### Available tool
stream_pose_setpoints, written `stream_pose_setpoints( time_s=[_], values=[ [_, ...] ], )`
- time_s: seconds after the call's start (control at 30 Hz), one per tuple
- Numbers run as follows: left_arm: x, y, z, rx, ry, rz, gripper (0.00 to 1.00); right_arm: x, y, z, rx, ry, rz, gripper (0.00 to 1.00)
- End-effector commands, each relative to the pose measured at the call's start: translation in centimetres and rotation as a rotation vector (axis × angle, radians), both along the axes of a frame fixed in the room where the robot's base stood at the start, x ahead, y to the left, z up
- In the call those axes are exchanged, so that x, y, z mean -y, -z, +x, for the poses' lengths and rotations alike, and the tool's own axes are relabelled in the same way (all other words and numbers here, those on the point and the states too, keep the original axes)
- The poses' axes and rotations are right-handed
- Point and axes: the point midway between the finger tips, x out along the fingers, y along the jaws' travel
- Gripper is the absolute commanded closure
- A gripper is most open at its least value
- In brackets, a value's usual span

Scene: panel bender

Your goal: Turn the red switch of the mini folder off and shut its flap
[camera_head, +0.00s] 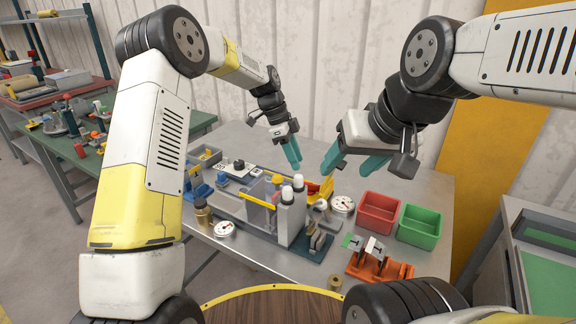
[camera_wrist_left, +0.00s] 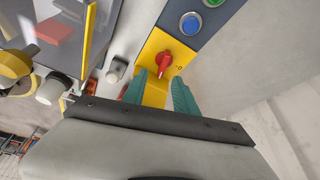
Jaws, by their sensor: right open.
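The mini folder (camera_head: 291,218) stands on the grey table, with white-capped posts at its front. Its clear flap (camera_head: 258,204) has a yellow edge; I cannot tell how far it is open. In the left wrist view the red switch (camera_wrist_left: 164,62) sits on a yellow plate, its pointer tilted towards a small mark. My left gripper (camera_head: 292,152) is above the back of the folder. In the wrist view its teal fingers (camera_wrist_left: 158,82) are apart and empty, just short of the switch. My right gripper (camera_head: 350,163) is open and empty, above and right of the folder.
A blue button (camera_wrist_left: 190,23) and a green button sit beyond the switch. A red bin (camera_head: 378,212) and a green bin (camera_head: 419,226) stand right of the folder. An orange rack (camera_head: 378,265) is at the front right. Dial gauges lie on both sides.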

Motion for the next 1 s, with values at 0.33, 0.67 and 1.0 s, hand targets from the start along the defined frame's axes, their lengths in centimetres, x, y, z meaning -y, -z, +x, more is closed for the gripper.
stream_pose_setpoints(
  time_s=[0.33,0.67,1.0],
  values=[
    [1.9,3.9,0.1,-0.006,0.065,-0.016,0.65,0.0,0.0,0.0,0.000,0.000,0.000,0.40],
    [3.6,8.2,-0.5,-0.003,0.062,-0.016,0.65,0.0,0.0,0.0,0.000,0.000,0.000,0.40],
    [3.8,8.9,-0.5,-0.003,0.060,-0.016,0.65,0.0,0.0,0.0,0.000,0.000,0.000,0.40]
  ],
)
